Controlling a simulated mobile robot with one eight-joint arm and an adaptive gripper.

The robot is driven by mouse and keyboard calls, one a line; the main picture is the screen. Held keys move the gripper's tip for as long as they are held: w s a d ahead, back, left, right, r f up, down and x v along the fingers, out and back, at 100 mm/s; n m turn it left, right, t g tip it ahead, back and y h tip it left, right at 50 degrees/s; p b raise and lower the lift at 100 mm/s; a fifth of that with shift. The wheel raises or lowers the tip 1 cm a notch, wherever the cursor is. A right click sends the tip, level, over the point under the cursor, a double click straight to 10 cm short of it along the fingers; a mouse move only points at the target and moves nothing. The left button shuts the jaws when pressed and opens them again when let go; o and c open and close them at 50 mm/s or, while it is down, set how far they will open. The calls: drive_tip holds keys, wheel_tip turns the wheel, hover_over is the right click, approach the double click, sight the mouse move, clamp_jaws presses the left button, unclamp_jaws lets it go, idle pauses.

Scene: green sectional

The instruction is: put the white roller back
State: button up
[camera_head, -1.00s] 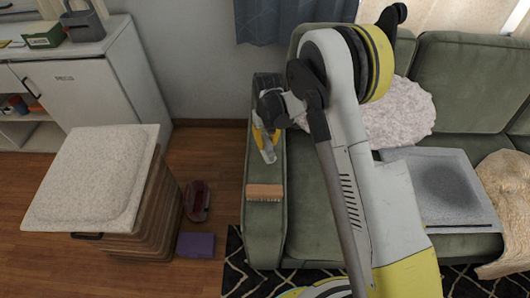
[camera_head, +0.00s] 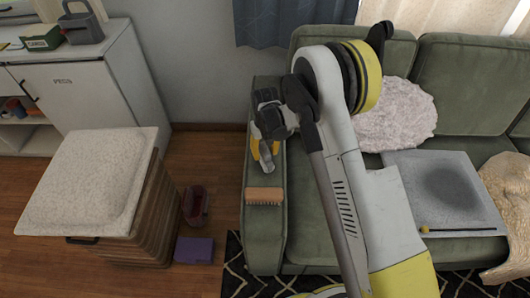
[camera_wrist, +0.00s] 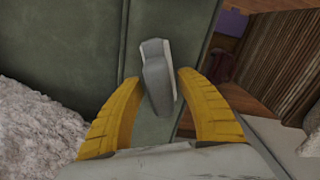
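The white roller (camera_wrist: 158,78) is a small grey-white piece between my two yellow fingertips in the wrist view. In the head view the white roller (camera_head: 267,162) shows below the fingers, over the green sofa arm (camera_head: 262,228). My gripper (camera_head: 264,150) points down there, and it also shows in the wrist view (camera_wrist: 160,84). I cannot tell whether the roller touches the sofa arm. Part of it is hidden by the fingers.
A wooden brush (camera_head: 264,196) lies on the sofa arm in front of the roller. A pale-topped hamper (camera_head: 90,180), a dark red item (camera_head: 195,206) and a purple box (camera_head: 194,250) stand left. A fluffy white cushion (camera_head: 398,115) and grey pad (camera_head: 440,170) lie on the seat.

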drive_tip(key=shift+r, duration=0.1)
wheel_tip(320, 180, up, 12)
drive_tip(key=r+p, duration=0.1)
drive_tip(key=p, duration=0.4)
drive_tip(key=s+d+r+m+t, duration=0.15)
drive_tip(key=s+d+r, duration=0.3)
drive_tip(key=r, duration=0.55)
drive_tip(key=s+d+r+t, duration=0.2)
drive_tip(key=s+d+r, duration=0.25)
drive_tip(key=r, duration=0.45)
drive_tip(key=s+d+r+m+t, duration=0.1)
drive_tip(key=s+d, duration=0.3)
drive_tip(key=s, duration=0.5)
drive_tip(key=s+d+r+m+t, duration=0.1)
drive_tip(key=s+d+r+t, duration=0.1)
drive_tip(key=s+d, duration=0.3)
drive_tip(key=s+r, duration=0.1)
drive_tip(key=s, duration=0.3)
drive_tip(key=shift+r+m+t, duration=0.35)
drive_tip(key=shift+d, duration=0.15)
